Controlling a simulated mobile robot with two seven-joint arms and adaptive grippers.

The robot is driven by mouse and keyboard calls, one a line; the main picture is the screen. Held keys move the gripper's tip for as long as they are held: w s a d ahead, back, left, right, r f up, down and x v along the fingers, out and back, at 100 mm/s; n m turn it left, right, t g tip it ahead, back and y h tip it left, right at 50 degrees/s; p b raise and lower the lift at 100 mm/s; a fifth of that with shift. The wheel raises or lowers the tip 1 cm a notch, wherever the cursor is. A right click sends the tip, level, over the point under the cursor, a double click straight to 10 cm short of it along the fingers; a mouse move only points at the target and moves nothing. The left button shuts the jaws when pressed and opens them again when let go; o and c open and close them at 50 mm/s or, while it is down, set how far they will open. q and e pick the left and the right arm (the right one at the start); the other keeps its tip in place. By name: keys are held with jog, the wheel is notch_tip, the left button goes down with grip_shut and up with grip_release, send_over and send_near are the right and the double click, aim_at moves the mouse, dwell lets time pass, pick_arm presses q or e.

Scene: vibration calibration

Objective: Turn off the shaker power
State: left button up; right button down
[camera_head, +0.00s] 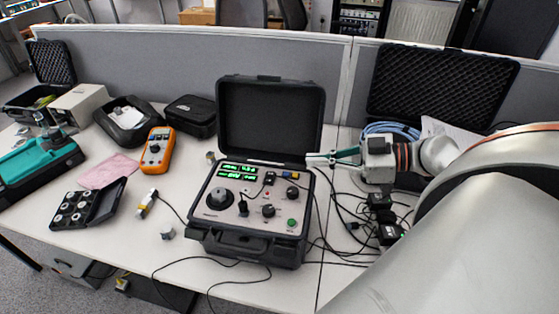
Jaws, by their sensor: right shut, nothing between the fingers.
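The shaker (252,205) is a control panel set in an open black case in the middle of the table. Its green display (240,171) is lit. A large black knob (220,198) is at the panel's left, smaller knobs are in the middle and right, and a green button (292,222) is at the lower right. Which control is the power switch cannot be read. My right gripper (312,159) is shut and empty, pointing left at the case's right rear edge, near the lid hinge. Contact with the case cannot be told. My left gripper is not in view.
An orange multimeter (157,150), a black box of small parts (88,203) and a pink cloth (108,170) lie left of the case. Black cables (335,250) run along its right and front. A grey partition (180,62) stands behind the table.

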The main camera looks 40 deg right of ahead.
jog(key=shift+w+r, duration=0.1)
dwell(0.3)
jog(key=shift+w+a, duration=0.2)
jog(key=p, duration=0.2)
send_over(278, 179)
jog(key=shift+s+f, duration=0.25)
jog(key=shift+f, duration=0.7)
jog(key=f, duration=0.3)
jog(key=shift+w+f, duration=0.15)
jog(key=shift+w, duration=0.15)
jog(key=shift+f, duration=0.6)
